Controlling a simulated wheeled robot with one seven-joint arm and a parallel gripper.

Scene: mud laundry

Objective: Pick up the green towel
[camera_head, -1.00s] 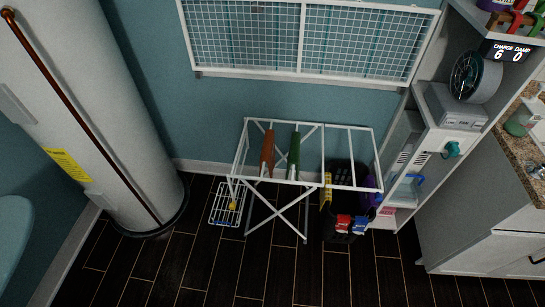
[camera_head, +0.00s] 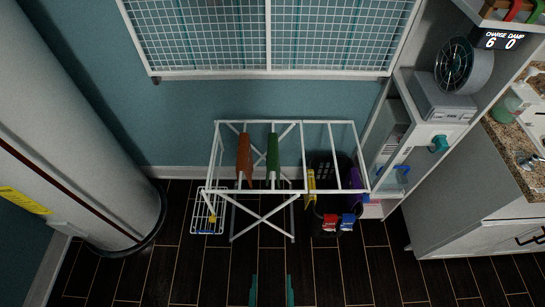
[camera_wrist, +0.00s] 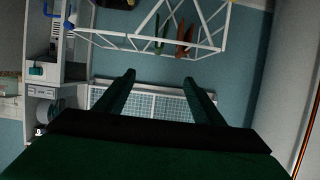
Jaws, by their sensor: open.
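The green towel (camera_head: 273,156) hangs over a bar of the white drying rack (camera_head: 338,123), just right of an orange-brown towel (camera_head: 244,158). In the wrist view, which looks upside down, the green towel (camera_wrist: 160,45) shows small beyond the fingertips, beside the orange-brown one. My gripper (camera_head: 272,283) shows at the bottom of the head view, its two green fingers apart and empty. The fingers (camera_wrist: 158,80) also stand wide apart in the wrist view. They are well short of the rack and touch nothing.
A dark basket (camera_head: 322,170) with bottles stands under the rack's right side. A small wire rack (camera_head: 208,212) is at its left foot. A white cylinder (camera_head: 85,110) stands left; shelves and a counter (camera_head: 460,200) stand right. The dark floor in front is clear.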

